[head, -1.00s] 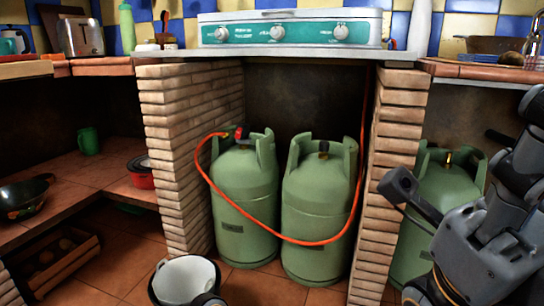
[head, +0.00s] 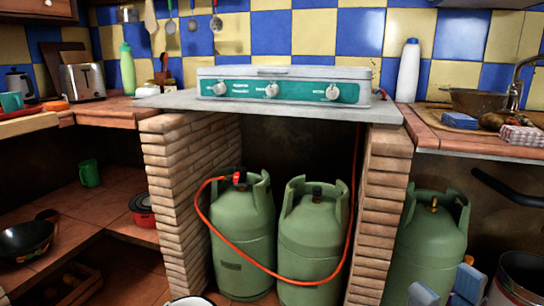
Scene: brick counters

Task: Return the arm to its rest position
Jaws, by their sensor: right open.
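My right gripper (head: 447,289) shows only at the bottom edge of the head view, right of centre. Its two pale blue-grey fingertips stand apart with a gap between them, and I see nothing held there. It appears in front of the lower part of the right green gas cylinder (head: 430,235); I cannot tell how far from it. The rest of my right arm is below the picture. My left gripper is not in view.
A metal pot (head: 522,272) stands at lower right. A white bucket rim (head: 190,301) shows at the bottom edge.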

